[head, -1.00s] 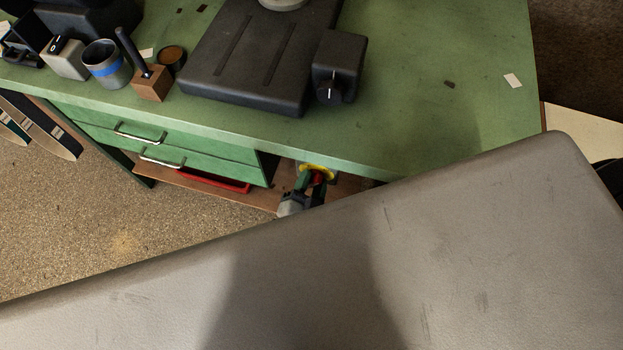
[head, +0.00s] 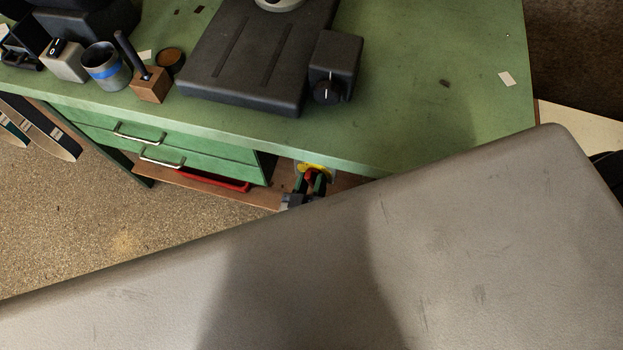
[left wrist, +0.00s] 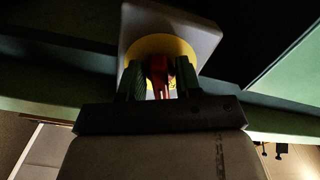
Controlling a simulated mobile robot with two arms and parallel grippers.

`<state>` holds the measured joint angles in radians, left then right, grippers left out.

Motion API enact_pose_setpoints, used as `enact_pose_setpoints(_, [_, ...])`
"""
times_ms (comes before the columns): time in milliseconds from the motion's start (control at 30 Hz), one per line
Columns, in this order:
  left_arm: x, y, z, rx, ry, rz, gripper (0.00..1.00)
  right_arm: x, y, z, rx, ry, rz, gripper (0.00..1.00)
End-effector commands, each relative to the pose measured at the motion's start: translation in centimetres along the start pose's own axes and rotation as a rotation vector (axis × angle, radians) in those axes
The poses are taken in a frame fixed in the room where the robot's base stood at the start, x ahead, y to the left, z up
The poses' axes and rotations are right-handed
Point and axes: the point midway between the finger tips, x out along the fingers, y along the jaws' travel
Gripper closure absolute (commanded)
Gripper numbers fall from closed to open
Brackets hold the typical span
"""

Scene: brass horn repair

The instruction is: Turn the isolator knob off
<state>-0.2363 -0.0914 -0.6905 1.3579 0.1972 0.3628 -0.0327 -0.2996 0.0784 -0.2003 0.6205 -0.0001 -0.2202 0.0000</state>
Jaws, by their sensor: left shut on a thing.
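The isolator knob (left wrist: 157,75) is red, on a yellow round plate (left wrist: 148,46) on a pale box (left wrist: 199,31) under the bench's front edge. In the head view the red knob (head: 311,174) and the yellow plate (head: 318,166) show below the bench top, partly hidden. My left gripper (left wrist: 159,82) has its green-padded fingers on both sides of the red knob, shut on it. In the head view this gripper (head: 310,184) is small and partly covered by a large grey surface in front. The knob's exact angle is hard to tell. My right gripper is not in view.
The green bench top (head: 420,120) lies above the knob. Two green drawers with handles (head: 140,133) and a red tray (head: 213,180) on a low shelf are to the left. A dark machine base (head: 250,60) and a blue-banded cup (head: 104,66) stand on the bench.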

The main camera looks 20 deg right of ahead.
Motion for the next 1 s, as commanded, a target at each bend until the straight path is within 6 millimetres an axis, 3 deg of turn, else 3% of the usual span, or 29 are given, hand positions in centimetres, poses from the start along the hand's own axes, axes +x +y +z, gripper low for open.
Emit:
enact_pose_setpoints(500, [-0.07,0.13,0.09,-0.354,-0.002,-0.001,0.90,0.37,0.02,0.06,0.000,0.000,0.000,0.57])
enact_pose_setpoints(1000, [-0.08,0.18,0.08,-0.431,-0.003,-0.001,0.90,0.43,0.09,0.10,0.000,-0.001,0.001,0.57])
